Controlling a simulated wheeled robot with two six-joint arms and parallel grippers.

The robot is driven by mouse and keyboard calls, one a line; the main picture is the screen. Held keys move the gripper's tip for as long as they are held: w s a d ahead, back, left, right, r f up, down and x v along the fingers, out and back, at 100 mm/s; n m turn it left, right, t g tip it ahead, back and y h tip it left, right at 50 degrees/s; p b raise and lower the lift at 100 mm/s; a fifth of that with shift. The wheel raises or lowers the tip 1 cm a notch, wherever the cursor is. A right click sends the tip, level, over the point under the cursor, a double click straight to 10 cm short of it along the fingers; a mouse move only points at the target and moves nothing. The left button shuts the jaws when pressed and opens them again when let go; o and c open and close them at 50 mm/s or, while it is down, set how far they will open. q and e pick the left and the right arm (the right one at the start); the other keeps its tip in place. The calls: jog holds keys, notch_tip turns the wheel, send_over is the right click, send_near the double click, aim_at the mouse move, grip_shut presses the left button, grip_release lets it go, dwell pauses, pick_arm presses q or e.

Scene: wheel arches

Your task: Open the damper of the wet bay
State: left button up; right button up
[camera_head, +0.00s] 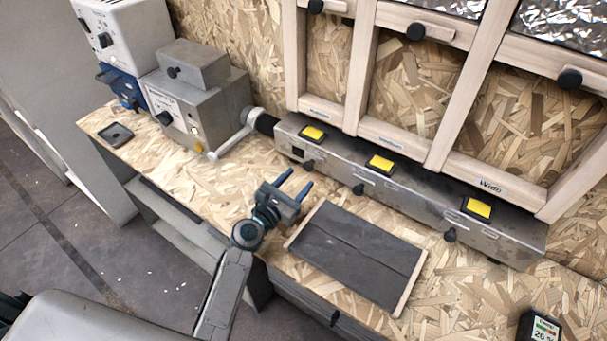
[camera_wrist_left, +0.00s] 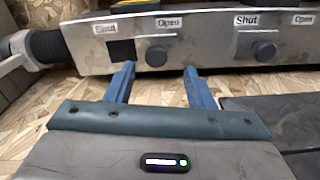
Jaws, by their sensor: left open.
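A long metal duct (camera_head: 400,200) runs along the foot of the framed bays, with round dark damper knobs on its front. The left knob (camera_head: 308,164) sits under an "Open" label in the left wrist view (camera_wrist_left: 156,56), with a dark square slot beside it. The middle knob (camera_head: 358,189) sits under "Shut" in the wrist view (camera_wrist_left: 264,50). The right knob (camera_head: 450,235) is on the "Wide" bay's section. The other bay labels are too small to read, so I cannot tell which bay is wet. My left gripper (camera_head: 296,182) is open and empty, facing the left knob, apart from it.
Yellow pads (camera_head: 381,163) sit on the duct's top. A dark panel (camera_head: 355,255) lies on the board bench right of my gripper. A metal box (camera_head: 200,105) with a pipe joins the duct's left end. A small display device (camera_head: 540,328) is at lower right.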

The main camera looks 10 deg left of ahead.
pick_arm(q)
jog(key=v, duration=0.5)
jog(key=shift+b, duration=0.35)
jog(key=shift+v, duration=0.8)
jog(key=shift+r, duration=0.1)
